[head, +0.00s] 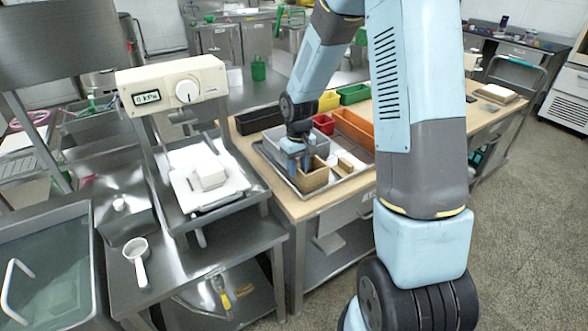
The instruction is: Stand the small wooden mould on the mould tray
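A small open-topped wooden mould (314,181) sits in the metal mould tray (345,180) on the wood-topped bench, near the tray's front left corner. It looks upright; whether its base rests flat on the tray is hard to tell.
A grey bin (275,136), a red box (323,123) and an orange bin (354,127) stand around the tray's back. A black bin (258,120) is behind left.

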